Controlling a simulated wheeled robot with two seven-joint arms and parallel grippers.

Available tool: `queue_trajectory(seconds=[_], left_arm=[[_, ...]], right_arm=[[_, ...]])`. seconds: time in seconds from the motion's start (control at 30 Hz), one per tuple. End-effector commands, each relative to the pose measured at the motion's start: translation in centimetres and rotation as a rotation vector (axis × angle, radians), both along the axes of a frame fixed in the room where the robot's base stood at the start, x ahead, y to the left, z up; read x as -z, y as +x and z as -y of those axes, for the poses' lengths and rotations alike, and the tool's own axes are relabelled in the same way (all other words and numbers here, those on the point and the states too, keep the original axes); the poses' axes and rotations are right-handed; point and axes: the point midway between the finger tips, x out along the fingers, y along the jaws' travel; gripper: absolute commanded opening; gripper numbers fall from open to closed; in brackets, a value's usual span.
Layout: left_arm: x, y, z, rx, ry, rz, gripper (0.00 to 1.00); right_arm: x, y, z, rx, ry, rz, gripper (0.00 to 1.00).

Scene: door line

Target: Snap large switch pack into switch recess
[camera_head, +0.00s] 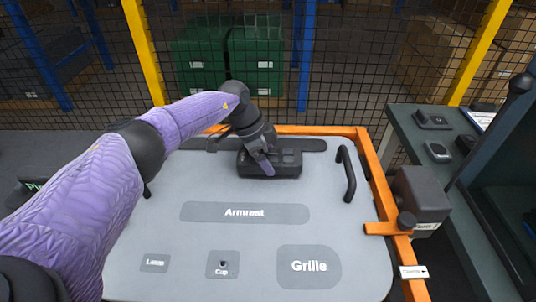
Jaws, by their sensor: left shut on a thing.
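The large switch pack (289,164) is a black block with buttons on its top face. It lies at the upper middle of the grey door panel (160,225), over part of a long dark strip (314,145). My left gripper (264,164) reaches down from above and is shut on the switch pack. The switch recess is not clearly visible; the pack and gripper cover that area. I cannot tell whether the pack touches the panel or is seated. My right gripper is not in view.
A dark side bench (460,185) with small parts stands right. A mesh fence is behind.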

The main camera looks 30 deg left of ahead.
Motion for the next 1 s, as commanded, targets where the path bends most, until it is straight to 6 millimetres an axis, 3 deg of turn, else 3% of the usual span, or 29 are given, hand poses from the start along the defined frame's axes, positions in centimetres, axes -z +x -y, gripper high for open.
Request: queue_trajectory(seconds=[1.0], left_arm=[[0.7, 0.01, 0.01, 0.0, -0.001, 0.0, 0.2]], right_arm=[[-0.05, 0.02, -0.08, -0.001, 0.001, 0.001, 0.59]])
